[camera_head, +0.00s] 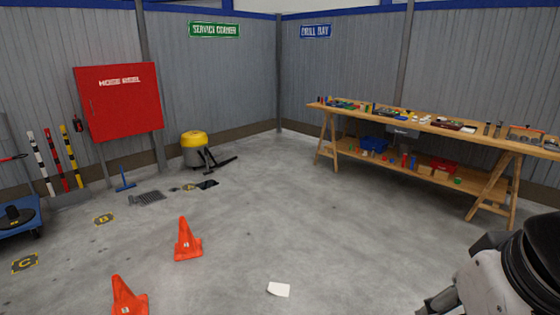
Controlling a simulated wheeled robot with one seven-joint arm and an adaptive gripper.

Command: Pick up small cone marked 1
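Two small orange cones stand upright on the grey floor. One cone (187,242) is left of centre, with a small pale mark on its face that is too small to read. The other cone (127,298) is nearer, at the bottom left, cut off by the picture's edge; its mark is also too small to read. My arm shows at the bottom right, far from both cones. A grey part at its end, perhaps my gripper (436,303), is partly cut off, and its fingers cannot be made out. I see nothing held.
A white paper (279,289) lies on the floor right of the cones. A long wooden workbench (440,132) with many items stands at the right. A yellow-topped vacuum (195,148), a red wall cabinet (118,102) and striped poles (56,160) are behind.

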